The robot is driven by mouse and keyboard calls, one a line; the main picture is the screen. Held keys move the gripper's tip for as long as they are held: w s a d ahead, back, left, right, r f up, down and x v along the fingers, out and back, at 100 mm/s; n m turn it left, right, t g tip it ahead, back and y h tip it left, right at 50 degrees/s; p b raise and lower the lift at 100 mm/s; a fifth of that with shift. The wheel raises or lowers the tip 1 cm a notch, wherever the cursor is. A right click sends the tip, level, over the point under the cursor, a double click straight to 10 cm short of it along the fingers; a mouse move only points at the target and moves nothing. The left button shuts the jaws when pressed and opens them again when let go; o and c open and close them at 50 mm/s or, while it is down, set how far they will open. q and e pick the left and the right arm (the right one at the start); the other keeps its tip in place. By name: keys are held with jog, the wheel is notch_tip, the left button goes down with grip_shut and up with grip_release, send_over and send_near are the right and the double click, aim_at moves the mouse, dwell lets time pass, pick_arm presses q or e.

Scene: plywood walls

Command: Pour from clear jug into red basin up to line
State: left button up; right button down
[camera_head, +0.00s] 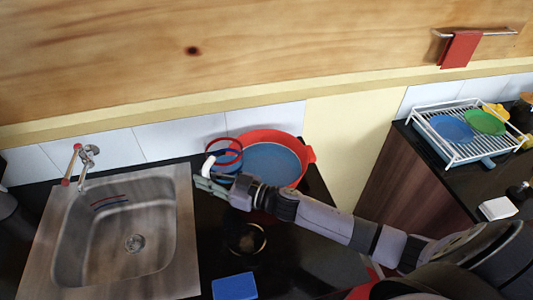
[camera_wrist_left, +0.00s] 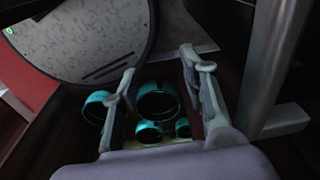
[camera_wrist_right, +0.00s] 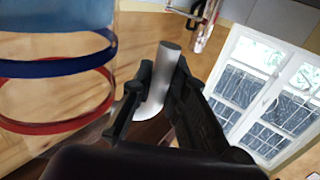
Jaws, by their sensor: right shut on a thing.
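The red basin (camera_head: 309,154) stands on the dark counter to the right of the sink and holds a blue surface. A fill line on it cannot be made out. The clear jug (camera_head: 223,154) has a blue and a red band and is at the basin's left edge. In the right wrist view the jug (camera_wrist_right: 58,98) shows blue beyond the blue band. My right gripper (camera_head: 205,184) is shut on the jug's pale handle (camera_wrist_right: 160,85). I cannot tell how far the jug is tilted. My left gripper (camera_wrist_left: 160,68) is open, with no object held between its fingers.
A steel sink (camera_head: 185,235) with a tap (camera_head: 88,155) is at left. A blue block (camera_head: 235,287) and a dark round item (camera_head: 245,238) are on the counter. A dish rack (camera_head: 455,145) stands at right beyond a gap. Teal round openings (camera_wrist_left: 158,100) show beyond my left gripper.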

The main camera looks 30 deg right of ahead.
aim_at(203, 167)
jog(key=shift+r, duration=0.5)
notch_tip(203, 167, up, 6)
jog(key=shift+f, duration=0.1)
